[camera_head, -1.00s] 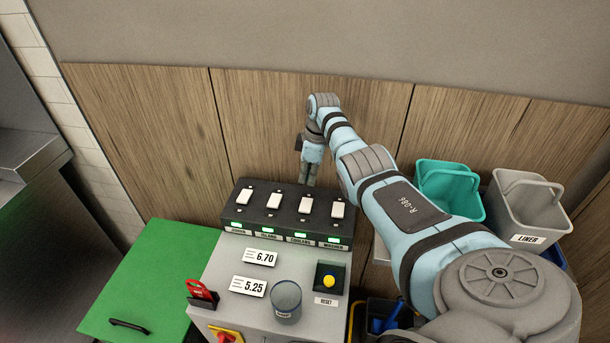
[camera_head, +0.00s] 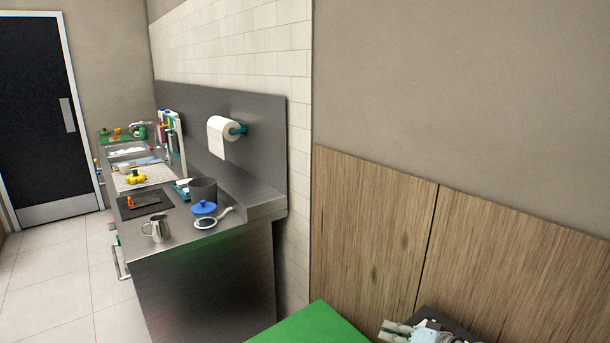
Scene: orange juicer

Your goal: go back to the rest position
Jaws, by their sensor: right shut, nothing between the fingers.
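My right gripper (camera_head: 393,330) shows at the bottom edge, right of centre, with grey fingers pointing left. It is shut and empty. Part of my light blue right wrist shows beside it, and the rest of that arm is out of the picture. Just behind it is a corner of the dark switch panel (camera_head: 445,319), mostly cut off by the picture's edge. The gripper overlaps the panel in the picture; I cannot tell whether they touch. My left gripper is not in view.
A green surface (camera_head: 312,328) lies left of the gripper. Wood panels (camera_head: 372,235) cover the wall behind. Tiled floor (camera_head: 60,275) lies open before a dark door (camera_head: 45,110).

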